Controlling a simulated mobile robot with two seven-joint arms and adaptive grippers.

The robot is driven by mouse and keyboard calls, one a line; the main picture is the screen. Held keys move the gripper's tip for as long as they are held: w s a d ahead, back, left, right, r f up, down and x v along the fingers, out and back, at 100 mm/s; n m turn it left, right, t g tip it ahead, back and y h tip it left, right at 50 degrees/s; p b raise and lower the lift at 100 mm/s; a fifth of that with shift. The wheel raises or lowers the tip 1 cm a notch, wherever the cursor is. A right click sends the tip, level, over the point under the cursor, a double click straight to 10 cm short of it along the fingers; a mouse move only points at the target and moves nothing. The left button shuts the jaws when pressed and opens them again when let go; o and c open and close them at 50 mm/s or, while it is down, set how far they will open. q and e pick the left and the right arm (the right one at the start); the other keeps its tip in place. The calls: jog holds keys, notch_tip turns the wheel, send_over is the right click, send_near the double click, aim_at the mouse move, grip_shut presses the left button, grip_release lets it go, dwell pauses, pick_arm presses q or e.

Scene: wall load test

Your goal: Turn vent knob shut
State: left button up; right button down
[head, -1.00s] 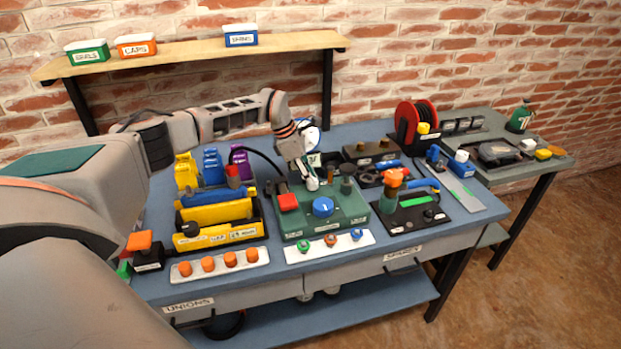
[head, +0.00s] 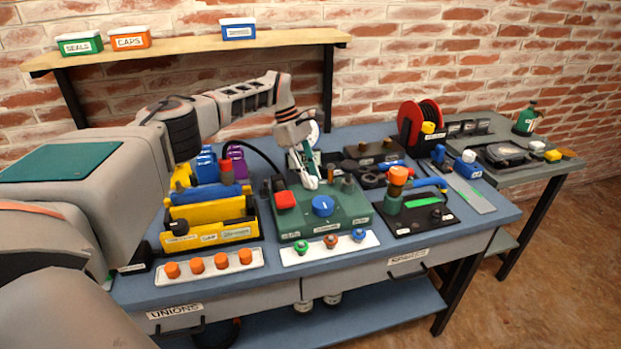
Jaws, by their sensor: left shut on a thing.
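My left gripper (head: 309,180) reaches down from the back left to the top of the green test unit (head: 350,218). Its pale fingers are shut, apparently on a small knob at the back of the unit. The fingers hide that knob, so I cannot see how far it is turned. A large blue knob (head: 322,206) with a pale pointer mark sits on top of the unit, in front of the gripper. A red block (head: 285,200) is at its left, and a dark knob (head: 348,184) at its right. My right gripper is not in view.
A round gauge (head: 311,132) stands behind my gripper. A black hose (head: 262,153) arcs in from the left. A yellow caddy (head: 208,215) stands left of the unit, and a black plate with an orange-topped fitting (head: 399,176) right. A cap strip (head: 330,246) lies in front.

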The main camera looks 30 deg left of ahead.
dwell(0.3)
pick_arm(q)
jog(key=o, duration=1.1)
jog(key=shift+r, duration=0.1)
jog(key=v, duration=1.1)
jog(key=shift+a+r, duration=0.15)
jog(key=shift+r, duration=0.25)
